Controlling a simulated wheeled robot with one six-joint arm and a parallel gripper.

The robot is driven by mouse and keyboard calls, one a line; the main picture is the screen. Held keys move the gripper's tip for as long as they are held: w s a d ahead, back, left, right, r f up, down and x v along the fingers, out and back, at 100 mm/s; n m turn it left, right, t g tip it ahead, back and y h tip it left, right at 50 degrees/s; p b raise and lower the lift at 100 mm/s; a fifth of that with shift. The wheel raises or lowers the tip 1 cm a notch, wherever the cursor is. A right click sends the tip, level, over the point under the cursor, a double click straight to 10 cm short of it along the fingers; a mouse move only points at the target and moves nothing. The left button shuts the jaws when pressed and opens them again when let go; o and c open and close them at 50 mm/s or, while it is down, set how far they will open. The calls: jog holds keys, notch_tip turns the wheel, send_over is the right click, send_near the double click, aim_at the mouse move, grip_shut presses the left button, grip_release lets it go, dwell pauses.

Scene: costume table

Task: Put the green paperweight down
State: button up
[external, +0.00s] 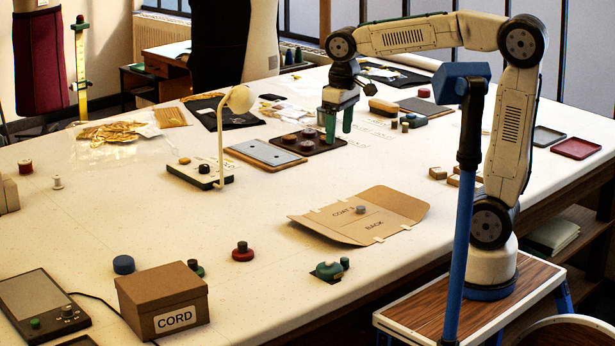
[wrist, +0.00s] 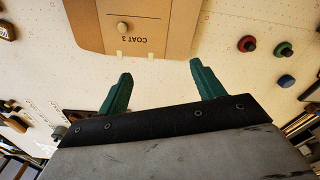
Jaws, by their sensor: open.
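A round green weight (external: 196,268) with a dark knob stands on the table, partly hidden behind the CORD box. It appears to be the green paperweight, and shows in the wrist view (wrist: 283,48) at upper right, clear of my fingers. My gripper (external: 337,127) hangs over the far part of the table, by the right end of a dark tray (external: 330,147). In the wrist view my gripper's green fingers (wrist: 160,88) are wide apart with nothing between them. Another green object with a knob (external: 328,271) sits near the front edge; I cannot tell what it is.
A red weight (external: 243,253) and a blue disc (external: 123,264) stand near the CORD box (external: 162,302). An open cardboard folder (external: 395,205) lies mid-table with a small grey disc on it. A lamp (external: 221,150) stands left of the tray.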

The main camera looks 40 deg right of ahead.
jog(key=s+d+f+m, duration=0.2)
jog(key=s+d+f, duration=0.2)
jog(key=s+d, duration=0.3)
jog(key=s+d+f+m, duration=0.1)
jog(key=s+d+f, duration=0.3)
jog(key=s+d, duration=0.4)
jog(key=s, duration=0.2)
jog(key=shift+s+d+m+t, duration=0.3)
jog(key=shift+s+m, duration=0.05)
jog(key=shift+m, duration=0.05)
